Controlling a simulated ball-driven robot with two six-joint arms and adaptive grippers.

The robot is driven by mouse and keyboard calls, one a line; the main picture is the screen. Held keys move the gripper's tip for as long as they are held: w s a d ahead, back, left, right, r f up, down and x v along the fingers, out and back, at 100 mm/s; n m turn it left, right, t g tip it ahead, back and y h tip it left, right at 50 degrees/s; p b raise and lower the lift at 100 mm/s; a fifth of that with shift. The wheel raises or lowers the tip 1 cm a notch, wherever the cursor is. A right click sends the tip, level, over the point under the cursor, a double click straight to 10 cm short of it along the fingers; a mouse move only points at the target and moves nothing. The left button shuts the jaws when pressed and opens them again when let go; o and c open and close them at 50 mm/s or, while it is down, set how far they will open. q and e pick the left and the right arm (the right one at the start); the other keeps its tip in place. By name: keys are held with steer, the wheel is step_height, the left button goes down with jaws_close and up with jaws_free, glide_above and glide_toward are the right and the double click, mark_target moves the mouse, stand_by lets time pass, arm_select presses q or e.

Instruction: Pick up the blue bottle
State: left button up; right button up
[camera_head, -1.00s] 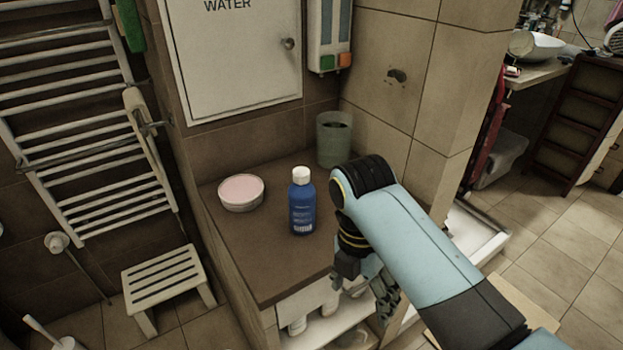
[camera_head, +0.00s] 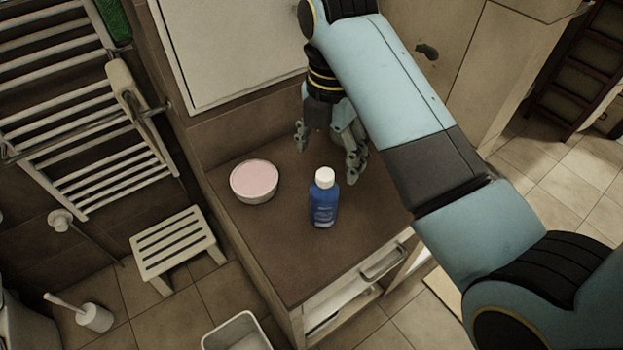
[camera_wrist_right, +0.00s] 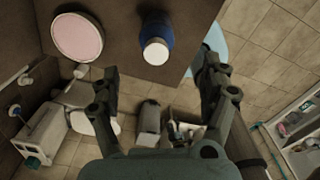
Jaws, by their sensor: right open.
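The blue bottle (camera_head: 324,203) with a white cap stands upright on the brown cabinet top. My right gripper (camera_head: 327,160) is open and empty, above the cabinet top and behind the bottle in the head view, with its fingers pointing down. In the right wrist view, the bottle (camera_wrist_right: 156,38) shows from above, beyond the open fingers (camera_wrist_right: 160,85) and roughly in line with the gap between them. The fingers do not touch it. My left gripper is not in view.
A bowl with a pink top (camera_head: 254,181) stands left of the bottle on the cabinet top (camera_head: 290,262). A white wall door (camera_head: 235,50) is behind. A towel rack (camera_head: 85,120) and a slatted stool (camera_head: 176,243) are at the left. The cabinet's front top area is clear.

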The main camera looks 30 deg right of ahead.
mark_target(327, 176)
steer(key=shift+w+f, duration=0.2)
steer(key=shift+f, duration=0.95)
steer(key=shift+s+f, duration=0.2)
steer(key=shift+f, duration=1.25)
steer(key=f, duration=0.1)
steer(key=f+p, duration=0.1)
steer(key=f, duration=0.2)
steer(key=shift+w+f, duration=0.25)
steer(key=shift+w, duration=0.05)
steer(key=shift+f, duration=0.45)
steer(key=shift+c, duration=0.2)
steer(key=c, duration=0.5)
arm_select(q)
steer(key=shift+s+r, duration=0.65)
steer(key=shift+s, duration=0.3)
arm_select(e)
steer(key=c, duration=0.9)
